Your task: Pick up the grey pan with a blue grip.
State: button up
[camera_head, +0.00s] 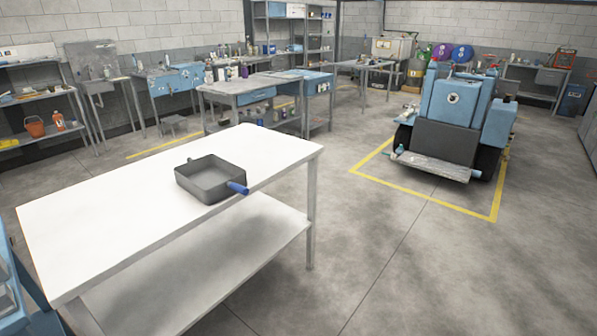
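The grey pan (209,178) is square with raised walls and looks empty. It sits upright on the white table (105,215), near the table's front right edge. Its blue grip (238,188) points to the right and reaches out over the table's edge. My gripper is not in this view, so its place relative to the pan cannot be seen.
The white table has a lower shelf (215,262) and is otherwise bare on top. Open floor lies right of it. A blue machine (452,105) stands inside a yellow floor outline at the right. Workbenches (262,90) and shelves line the back.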

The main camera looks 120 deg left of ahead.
aim_at(211, 178)
jog(key=j+u, duration=0.1)
jog(key=u, duration=4.05)
jog(key=i+l+u, duration=0.5)
jog(key=i+l, duration=0.15)
jog(key=l, duration=0.2)
jog(key=i+l+u, duration=0.25)
jog(key=l, duration=0.25)
